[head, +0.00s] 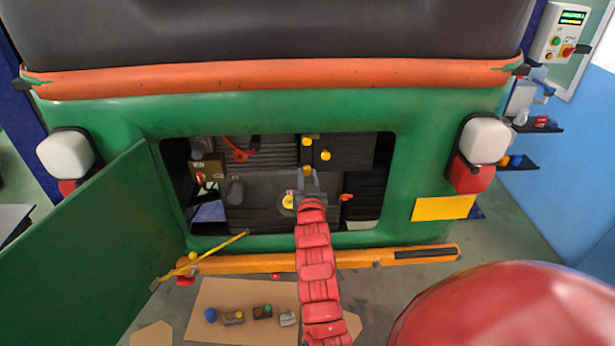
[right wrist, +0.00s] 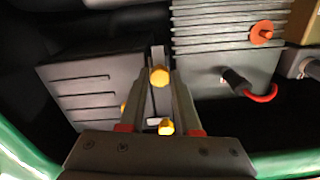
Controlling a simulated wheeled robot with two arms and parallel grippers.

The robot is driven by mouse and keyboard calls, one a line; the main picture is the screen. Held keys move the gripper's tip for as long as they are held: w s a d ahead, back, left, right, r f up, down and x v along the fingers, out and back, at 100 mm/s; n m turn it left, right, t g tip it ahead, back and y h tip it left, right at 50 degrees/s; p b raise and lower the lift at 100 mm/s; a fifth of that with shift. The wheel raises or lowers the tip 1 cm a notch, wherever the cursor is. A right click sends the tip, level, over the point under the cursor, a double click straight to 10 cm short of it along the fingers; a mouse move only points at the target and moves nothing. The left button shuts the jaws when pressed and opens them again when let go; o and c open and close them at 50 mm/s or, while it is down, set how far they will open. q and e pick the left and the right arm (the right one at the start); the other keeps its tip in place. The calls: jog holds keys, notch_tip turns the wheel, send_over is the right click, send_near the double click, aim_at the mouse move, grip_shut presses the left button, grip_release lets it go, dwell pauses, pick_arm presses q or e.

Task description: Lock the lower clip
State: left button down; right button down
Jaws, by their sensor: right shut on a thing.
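Inside the open rear bay of the green vehicle, a yellow-knobbed lower clip (head: 307,171) sits between the ribbed grey box (head: 270,152) and the dark box (head: 348,152). An upper yellow knob (head: 307,142) is above it. My right gripper (head: 308,184) reaches into the bay from below and is shut on the lower clip. In the right wrist view, the lower clip's knob (right wrist: 159,76) shows at the fingertips, with another yellow knob (right wrist: 166,127) nearer the gripper's body. The fingers partly hide the clip's bar, so I cannot tell its exact position. My left gripper is out of view.
The green door (head: 85,255) hangs open at the left. An orange bumper (head: 340,260) runs below the bay, with a yellow rod (head: 205,257) at its left. Cardboard (head: 245,325) with several small parts lies on the floor. A red cable (head: 240,155) is inside the bay.

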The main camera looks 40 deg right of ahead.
jog(key=shift+f+n+b, duration=0.2)
jog(key=shift+n+b, duration=0.3)
jog(key=shift+b, duration=0.3)
jog(key=n+b, duration=0.3)
jog(key=shift+f, duration=0.1)
jog(key=n+b, duration=0.2)
jog(key=n, duration=0.1)
jog(key=shift+n, duration=1.2)
jog(key=n, duration=0.2)
jog(key=shift+n+b, duration=0.35)
jog(key=shift+n, duration=0.05)
jog(key=n, duration=0.4)
jog(key=shift+r, duration=0.3)
jog(key=shift+n+p, duration=0.4)
jog(key=shift+n, duration=0.4)
